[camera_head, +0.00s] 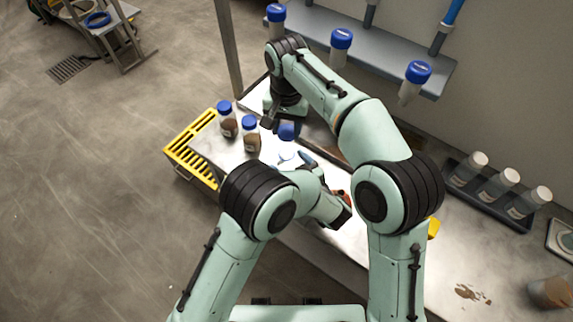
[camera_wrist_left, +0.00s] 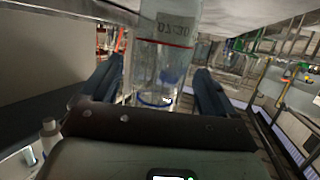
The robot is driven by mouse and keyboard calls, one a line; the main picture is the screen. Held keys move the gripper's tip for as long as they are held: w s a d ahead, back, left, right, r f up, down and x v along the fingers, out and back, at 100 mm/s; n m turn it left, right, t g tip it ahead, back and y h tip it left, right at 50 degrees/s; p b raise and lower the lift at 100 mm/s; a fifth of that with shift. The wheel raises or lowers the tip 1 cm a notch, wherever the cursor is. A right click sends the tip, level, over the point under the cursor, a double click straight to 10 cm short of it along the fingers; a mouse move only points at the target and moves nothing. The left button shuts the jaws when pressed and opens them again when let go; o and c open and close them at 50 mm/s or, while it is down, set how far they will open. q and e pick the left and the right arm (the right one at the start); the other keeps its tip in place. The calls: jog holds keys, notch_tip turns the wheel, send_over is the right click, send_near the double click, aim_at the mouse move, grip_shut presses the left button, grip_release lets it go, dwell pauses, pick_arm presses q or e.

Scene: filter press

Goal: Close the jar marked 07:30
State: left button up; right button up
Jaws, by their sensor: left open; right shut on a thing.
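The jar marked 07:30 (camera_wrist_left: 168,45) is clear, with a red-lined label, and appears upside down in the left wrist view. I see no cap on it there. My left gripper (camera_wrist_left: 160,75) is open, with one dark finger on each side of the jar and gaps between. In the head view, my left gripper (camera_head: 292,160) reaches over the bench, and my left arm hides much of the area. My right gripper (camera_head: 272,124) is shut on a blue cap (camera_head: 286,131), just beyond the left gripper.
Two blue-capped jars with brown contents (camera_head: 228,121) (camera_head: 251,137) stand left of the grippers, near a yellow grate (camera_head: 185,158). A shelf (camera_head: 380,55) with blue-capped jars runs behind. A dark tray (camera_head: 465,195) of white-capped jars sits at right. A brown spill (camera_head: 468,293) marks the bench.

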pick_arm(q)
jog(key=shift+x, duration=1.15)
jog(key=c, duration=1.5)
pick_arm(e)
send_over(287, 146)
jog(key=s, duration=0.2)
jog(key=shift+w+f, duration=0.2)
jog(key=shift+f, duration=2.3)
jog(key=shift+f, duration=0.85)
jog(key=shift+f, duration=0.55)
